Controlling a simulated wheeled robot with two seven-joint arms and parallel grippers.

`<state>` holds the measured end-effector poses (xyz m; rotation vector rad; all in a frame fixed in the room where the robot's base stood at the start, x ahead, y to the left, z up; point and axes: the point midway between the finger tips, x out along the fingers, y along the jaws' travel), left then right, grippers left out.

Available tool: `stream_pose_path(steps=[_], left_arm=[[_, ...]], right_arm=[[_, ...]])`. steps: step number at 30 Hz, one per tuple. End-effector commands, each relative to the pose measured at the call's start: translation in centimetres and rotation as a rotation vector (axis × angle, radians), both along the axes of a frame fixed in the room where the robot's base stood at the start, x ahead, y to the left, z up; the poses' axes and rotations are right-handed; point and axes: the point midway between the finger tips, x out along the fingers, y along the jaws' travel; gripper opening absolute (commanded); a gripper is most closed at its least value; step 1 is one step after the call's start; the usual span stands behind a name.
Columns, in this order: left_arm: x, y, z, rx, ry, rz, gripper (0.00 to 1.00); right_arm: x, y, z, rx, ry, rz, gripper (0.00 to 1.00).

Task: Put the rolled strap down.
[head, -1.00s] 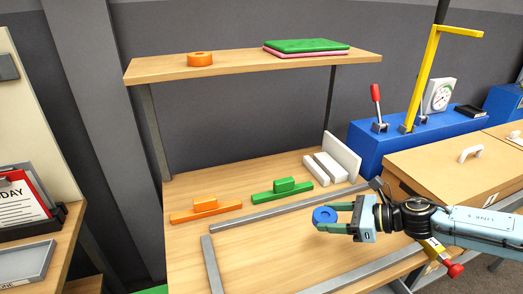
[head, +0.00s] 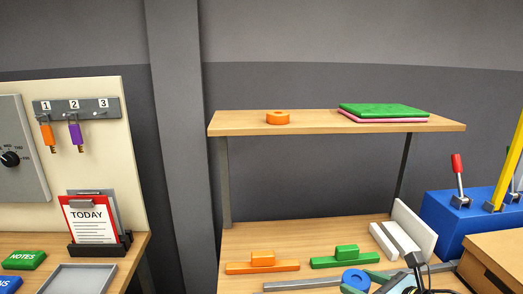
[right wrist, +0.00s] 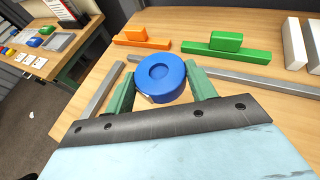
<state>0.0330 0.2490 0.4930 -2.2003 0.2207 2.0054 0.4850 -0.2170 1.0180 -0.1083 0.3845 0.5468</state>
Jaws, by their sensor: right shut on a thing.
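The rolled strap is a blue roll (head: 356,279) with a round recess in its middle; it also shows in the right wrist view (right wrist: 160,78). My right gripper (head: 363,283) is shut on it, with one green finger on each side in the wrist view (right wrist: 160,90). The roll shows over the wooden worktop (right wrist: 230,78), close to a grey bar (right wrist: 245,80). I cannot tell whether it touches the worktop. Most of my right arm is cut off by the head view's lower edge. My left gripper is not in view.
Orange blocks (head: 262,267) and green blocks (head: 345,261) lie behind the roll. The upper shelf (head: 310,122) holds an orange roll (head: 277,117) and green and pink folded pieces (head: 385,111). A side desk (head: 115,258) is at left.

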Motion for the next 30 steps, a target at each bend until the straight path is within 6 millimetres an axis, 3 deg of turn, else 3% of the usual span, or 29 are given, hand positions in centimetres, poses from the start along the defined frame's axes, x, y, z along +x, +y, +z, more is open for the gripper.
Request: stream_pose_path(steps=[9, 21, 30], left_arm=[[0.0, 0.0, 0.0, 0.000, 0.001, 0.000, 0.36], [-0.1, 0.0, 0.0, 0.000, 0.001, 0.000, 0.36], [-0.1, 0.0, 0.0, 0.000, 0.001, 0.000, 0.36]], right_arm=[[-1.5, 2.4, 1.9, 0.013, 0.006, -0.238, 0.33], [-5.7, 1.5, 3.0, 0.001, 0.001, -0.537, 0.33], [-6.0, 1.3, 3.1, -0.001, -0.003, -0.555, 0.33]])
